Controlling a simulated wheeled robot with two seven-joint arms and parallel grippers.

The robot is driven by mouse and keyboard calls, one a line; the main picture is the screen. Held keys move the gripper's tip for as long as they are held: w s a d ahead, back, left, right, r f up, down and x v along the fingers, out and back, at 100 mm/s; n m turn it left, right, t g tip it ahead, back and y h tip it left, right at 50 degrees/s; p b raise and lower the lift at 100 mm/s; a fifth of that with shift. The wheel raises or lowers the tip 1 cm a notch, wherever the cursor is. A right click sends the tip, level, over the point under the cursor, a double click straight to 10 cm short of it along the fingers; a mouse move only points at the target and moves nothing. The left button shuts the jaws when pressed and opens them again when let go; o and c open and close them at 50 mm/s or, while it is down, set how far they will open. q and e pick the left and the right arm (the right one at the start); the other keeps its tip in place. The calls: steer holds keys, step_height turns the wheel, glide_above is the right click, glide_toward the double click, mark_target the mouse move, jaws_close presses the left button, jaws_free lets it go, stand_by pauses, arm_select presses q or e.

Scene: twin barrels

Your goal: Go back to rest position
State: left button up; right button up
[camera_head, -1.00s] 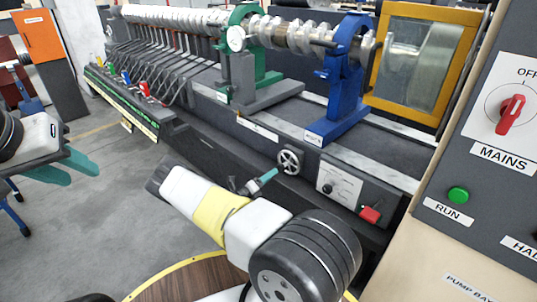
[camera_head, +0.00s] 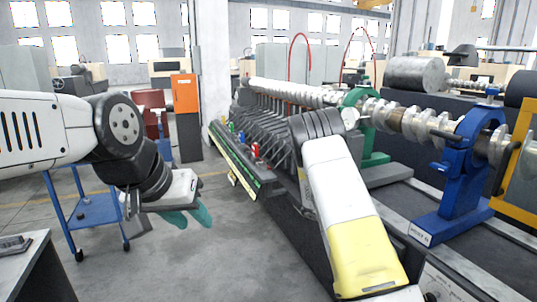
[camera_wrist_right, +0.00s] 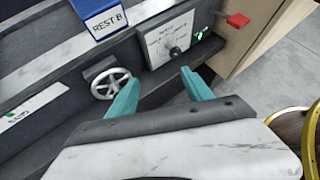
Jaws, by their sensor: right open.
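My left gripper (camera_head: 195,222) hangs in free air at the left of the head view. Its two teal fingers point down, stand apart and hold nothing. My right arm (camera_head: 345,205), white with a yellow band, rises from the lower right in the head view. Its gripper does not show clearly there. In the right wrist view my right gripper (camera_wrist_right: 160,92) has its teal fingers apart with nothing between them. It is above the front of the machine, near a small handwheel (camera_wrist_right: 111,83) and a dial panel (camera_wrist_right: 180,38).
A long machine with a crankshaft (camera_head: 400,118) and a blue stand (camera_head: 462,175) fills the right. A blue cart (camera_head: 88,210) and an orange cabinet (camera_head: 185,93) stand at left. A grey table corner (camera_head: 30,262) is lower left. Floor between is clear.

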steer(key=s+a+r+m+t+y, duration=0.4)
steer(key=s+a+r+m+y, duration=0.2)
steer(key=s+a+r+m, duration=0.2)
steer(key=s+a+r+m+t+y, duration=0.4)
steer(key=s+a+r+m+y, duration=0.3)
steer(key=s+a+r, duration=0.5)
steer(key=s+r+m, duration=0.1)
steer(key=s+r, duration=0.3)
steer(key=r, duration=0.5)
steer(key=shift+s+r+m, duration=0.2)
steer(key=shift+s+m, duration=0.1)
steer(key=shift+m, duration=0.1)
